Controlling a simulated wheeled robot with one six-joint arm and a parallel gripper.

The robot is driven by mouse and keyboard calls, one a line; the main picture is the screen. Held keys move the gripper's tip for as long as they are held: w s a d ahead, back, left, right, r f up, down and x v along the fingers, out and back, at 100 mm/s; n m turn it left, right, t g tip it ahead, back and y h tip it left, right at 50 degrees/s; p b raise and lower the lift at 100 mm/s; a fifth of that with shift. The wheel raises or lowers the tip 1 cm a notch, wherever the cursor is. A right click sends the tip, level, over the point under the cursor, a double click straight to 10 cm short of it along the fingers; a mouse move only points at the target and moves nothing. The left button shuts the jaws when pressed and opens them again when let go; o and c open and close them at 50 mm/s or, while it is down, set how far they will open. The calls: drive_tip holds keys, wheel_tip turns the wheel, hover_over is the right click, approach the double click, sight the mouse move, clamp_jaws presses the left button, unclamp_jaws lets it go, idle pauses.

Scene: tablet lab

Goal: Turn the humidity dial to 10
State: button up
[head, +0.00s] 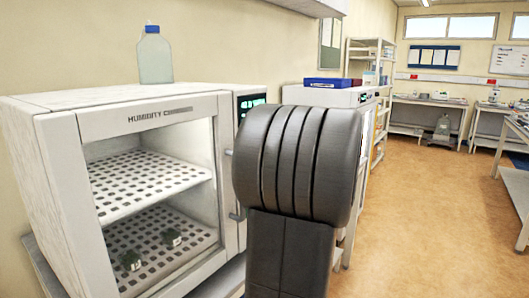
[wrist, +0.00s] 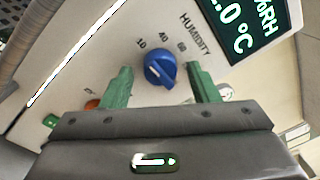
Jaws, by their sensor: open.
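The blue humidity dial (wrist: 159,70) is on the white panel in the wrist view, below the printed word HUMIDITY (wrist: 195,34). The numbers 10 (wrist: 142,43), 40 and what looks like 60 are printed around its upper side. I cannot tell clearly which number its mark points to. My gripper (wrist: 160,67) is open, with one green finger on each side of the dial and a visible gap to it on both sides. In the head view my dark arm hides the gripper and the dial.
The humidity cabinet (head: 60,110) has a glass door and perforated shelves. Its lit display (wrist: 247,22) is beside the dial. An orange round part (wrist: 92,104) is left of the gripper. A bottle (head: 155,55) stands on top. Floor (head: 430,220) at right is clear.

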drive_tip(key=b+v, duration=0.1)
drive_tip(key=v, duration=1.2)
drive_tip(key=shift+s+d, duration=0.2)
drive_tip(key=shift+d, duration=0.2)
drive_tip(key=shift+w+a, duration=0.1)
drive_tip(key=p+x, duration=0.1)
drive_tip(key=x, duration=1.2)
drive_tip(key=shift+w+a, duration=0.15)
drive_tip(key=shift+a, duration=0.15)
